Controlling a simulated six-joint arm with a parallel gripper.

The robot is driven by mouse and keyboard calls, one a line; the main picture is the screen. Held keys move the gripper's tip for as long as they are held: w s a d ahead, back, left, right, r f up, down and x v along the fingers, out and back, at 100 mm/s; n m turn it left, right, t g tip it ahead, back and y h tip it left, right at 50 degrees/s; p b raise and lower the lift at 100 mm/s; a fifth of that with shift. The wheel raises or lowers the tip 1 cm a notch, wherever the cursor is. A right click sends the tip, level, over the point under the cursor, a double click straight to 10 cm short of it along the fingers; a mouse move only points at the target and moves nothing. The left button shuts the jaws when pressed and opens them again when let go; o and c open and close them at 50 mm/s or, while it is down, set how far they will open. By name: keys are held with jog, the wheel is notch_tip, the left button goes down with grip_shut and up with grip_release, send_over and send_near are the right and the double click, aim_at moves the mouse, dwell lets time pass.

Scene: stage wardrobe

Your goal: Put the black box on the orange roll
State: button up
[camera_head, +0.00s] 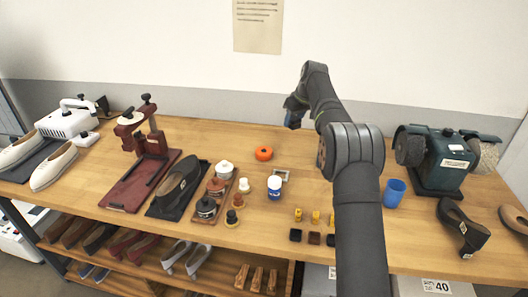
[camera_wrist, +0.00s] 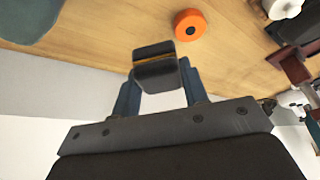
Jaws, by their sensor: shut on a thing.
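The orange roll (camera_head: 263,154) lies on the wooden table, left of and below my gripper (camera_head: 294,114) in the head view. My gripper is raised towards the back of the table. In the wrist view my gripper (camera_wrist: 158,80) is shut on the black box (camera_wrist: 156,72), a small dark block with a thin orange-brown line across it. The orange roll (camera_wrist: 190,24) appears just beyond the box in that view, apart from it. I cannot make out the held box in the head view.
A white jar with a blue band (camera_head: 274,188) and a small pale frame (camera_head: 281,174) stand near the roll. A red shoe stand (camera_head: 150,145) is left, a blue cup (camera_head: 394,193) and a green grinder (camera_head: 437,165) right. Small dark blocks (camera_head: 314,238) lie in front.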

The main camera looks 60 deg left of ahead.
jog(key=x, duration=0.3)
jog(key=shift+s+d+f, duration=0.15)
jog(key=shift+s+d, duration=0.05)
jog(key=shift+s, duration=0.05)
send_over(262, 149)
jog(key=d, duration=0.1)
jog(key=f, duration=0.6)
jog(key=shift+d+f, duration=0.2)
jog(key=shift+f, duration=2.05)
jog(key=shift+f, duration=0.1)
jog(key=o, duration=1)
jog(key=shift+c, duration=0.2)
jog(key=v, duration=1.2)
